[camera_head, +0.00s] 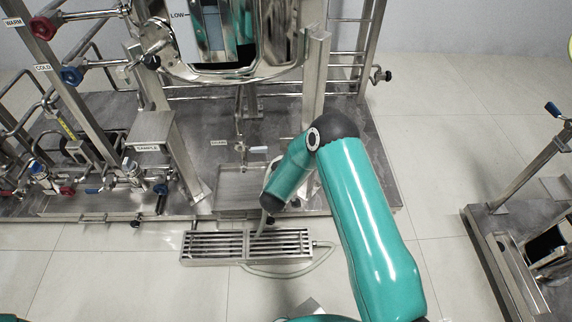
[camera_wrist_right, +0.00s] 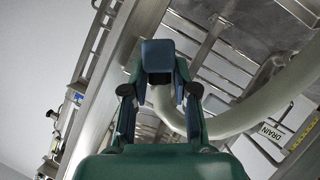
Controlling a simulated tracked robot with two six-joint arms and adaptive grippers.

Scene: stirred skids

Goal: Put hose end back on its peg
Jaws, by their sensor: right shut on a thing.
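My right arm reaches in from the lower right in the head view, and its wrist hides most of the gripper. In the right wrist view my right gripper (camera_wrist_right: 158,62) is shut, with the pale hose (camera_wrist_right: 245,117) at its fingers. The hose curves away to the right there, and its very end is hidden by the fingers. In the head view the hose (camera_head: 290,275) drops from below the wrist and loops on the floor around the drain grate. I cannot make out the peg. My left gripper is not in view.
The slatted floor drain (camera_head: 217,247) lies in front of the steel skid (camera_head: 365,195). The skid carries a tank (camera_head: 215,70), posts, pipes and valves with red and blue handles. A second skid (camera_head: 500,270) stands at the right. Tiled floor between them is clear.

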